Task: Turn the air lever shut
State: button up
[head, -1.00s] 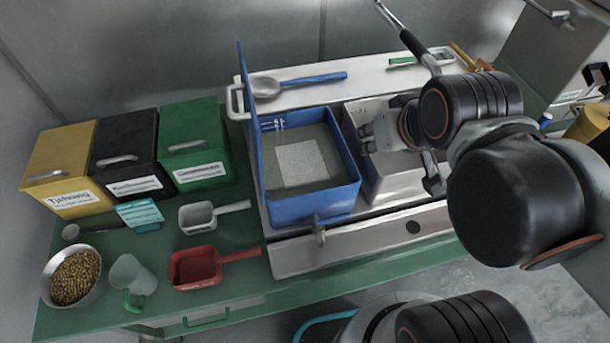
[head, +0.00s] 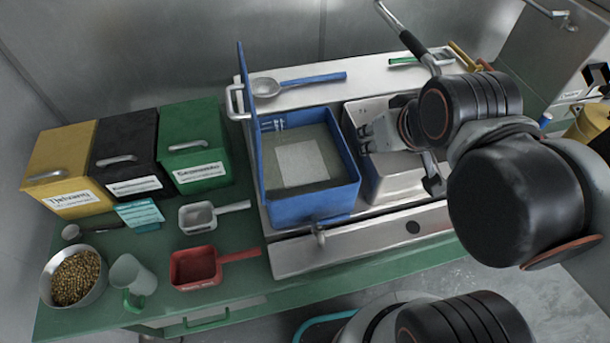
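Several handles could be the air lever, and I cannot tell which one is. A small metal lever (head: 319,232) sticks out at the front of the steel machine, below the blue bin. A short dark-ended lever (head: 433,178) stands by the steel housing, under my arm. A long black-gripped lever (head: 413,44) rises at the back. My gripper (head: 364,139) is over the steel housing, just right of the blue bin's right wall, with its fingers pointing left. It seems apart from all three levers. Its fingers are small in the picture, and their opening is unclear.
The blue bin (head: 312,208) has its lid up on the left. A blue-handled scoop (head: 300,83) lies behind it. Yellow, black and green boxes, a bowl of beans (head: 75,275), a cup and a red scoop (head: 197,268) fill the green table's left side.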

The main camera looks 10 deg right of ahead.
aim_at(487, 67)
jog(key=l+z, duration=0.1)
jog(key=l, duration=0.55)
jog(key=i+l+z, duration=0.1)
jog(key=l, duration=0.6)
